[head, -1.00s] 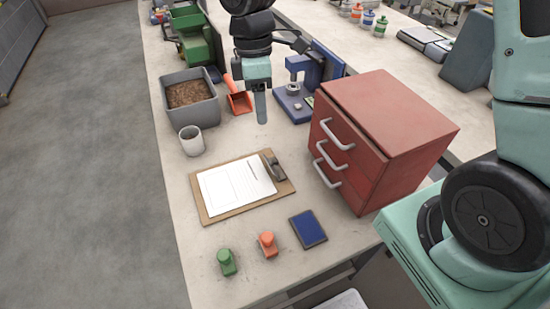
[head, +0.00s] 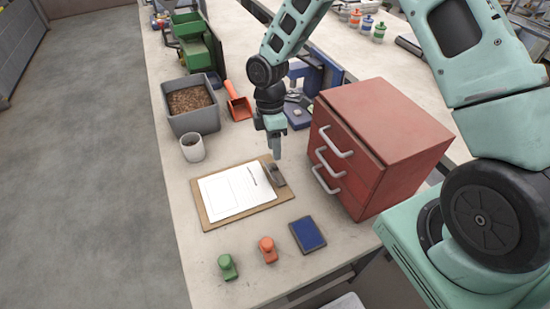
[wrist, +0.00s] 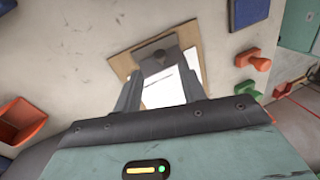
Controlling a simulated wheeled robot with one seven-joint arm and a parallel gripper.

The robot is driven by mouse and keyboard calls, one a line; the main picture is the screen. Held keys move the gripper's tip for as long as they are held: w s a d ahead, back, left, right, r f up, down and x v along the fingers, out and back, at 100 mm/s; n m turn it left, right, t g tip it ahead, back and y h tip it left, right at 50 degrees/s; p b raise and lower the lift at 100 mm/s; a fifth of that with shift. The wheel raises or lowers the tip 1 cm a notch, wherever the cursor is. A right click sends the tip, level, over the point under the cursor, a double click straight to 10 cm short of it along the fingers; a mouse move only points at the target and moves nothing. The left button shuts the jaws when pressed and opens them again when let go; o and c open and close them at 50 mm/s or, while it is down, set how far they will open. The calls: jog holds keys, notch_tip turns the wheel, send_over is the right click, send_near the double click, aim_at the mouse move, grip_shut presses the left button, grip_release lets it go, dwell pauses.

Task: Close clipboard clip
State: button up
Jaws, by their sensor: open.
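The brown clipboard (head: 206,213) lies flat on the bench with white paper (head: 230,191) on it. Its dark grey clip (head: 275,175) is at the right end of the board; how far it is raised is hard to tell. In the wrist view the clip (wrist: 158,58) shows between and beyond my fingers, in front of the white paper (wrist: 165,90). My gripper (head: 277,155) is open and empty, pointing down just above and behind the clip. In the wrist view the gripper (wrist: 158,75) hides part of the clipboard (wrist: 124,65). I see no clear contact.
A red drawer cabinet (head: 385,130) with protruding handles stands close on the right. A white cup (head: 192,148), grey bin (head: 191,120) and orange scoop (head: 238,105) are behind. A green stamp (head: 227,267), orange stamp (head: 267,250) and blue pad (head: 308,234) lie in front.

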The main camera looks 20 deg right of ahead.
jog(key=p+x, duration=0.1)
jog(key=x, duration=0.4)
jog(key=shift+f, duration=0.35)
grip_shut()
